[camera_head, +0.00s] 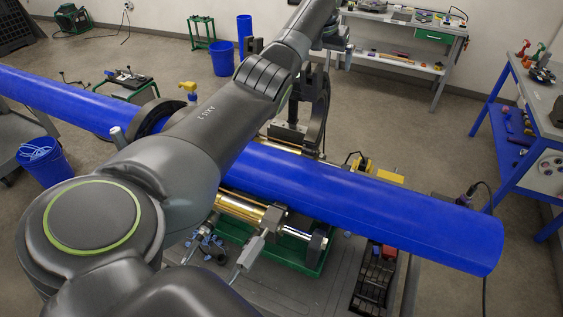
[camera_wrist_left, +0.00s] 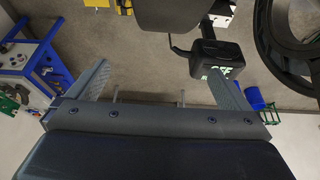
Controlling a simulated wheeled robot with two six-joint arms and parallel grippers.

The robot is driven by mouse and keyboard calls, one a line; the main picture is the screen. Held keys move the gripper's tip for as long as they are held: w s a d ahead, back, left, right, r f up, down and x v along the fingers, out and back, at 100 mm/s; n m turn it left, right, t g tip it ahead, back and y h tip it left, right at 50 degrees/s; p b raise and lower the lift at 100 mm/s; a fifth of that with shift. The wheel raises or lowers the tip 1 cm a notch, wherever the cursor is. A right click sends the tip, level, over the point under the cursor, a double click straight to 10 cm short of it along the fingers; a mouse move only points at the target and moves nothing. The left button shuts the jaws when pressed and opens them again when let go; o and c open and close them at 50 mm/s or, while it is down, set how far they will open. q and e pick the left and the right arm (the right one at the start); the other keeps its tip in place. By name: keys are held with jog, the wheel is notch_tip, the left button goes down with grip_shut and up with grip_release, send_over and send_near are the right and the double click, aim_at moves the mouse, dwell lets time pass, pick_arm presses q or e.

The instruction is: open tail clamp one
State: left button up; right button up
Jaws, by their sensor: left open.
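A long blue pipe (camera_head: 320,187) runs across the head view on the cart. Another dark ring (camera_head: 157,113) sits around the pipe farther left, partly hidden by my arm. I cannot tell which is tail clamp one. In the left wrist view, my left gripper (camera_wrist_left: 158,82) is open and nothing shows between its fingers. A black block (camera_wrist_left: 204,60) shows close to its right finger; contact cannot be told. A large black ring (camera_wrist_left: 292,45) shows at the right. My right gripper is out of view.
Gold and silver guide rods (camera_head: 240,207) lie under the pipe on the green cart frame (camera_head: 275,250). A blue bin (camera_head: 222,60) stands behind on the floor. Workbenches (camera_head: 405,30) stand at the back and right. Floor between them is open.

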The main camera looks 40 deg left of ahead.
pick_arm(q)
jog(key=shift+r, duration=0.1)
notch_tip(320, 180, up, 7)
dwell(0.6)
jog(key=shift+f, duration=0.25)
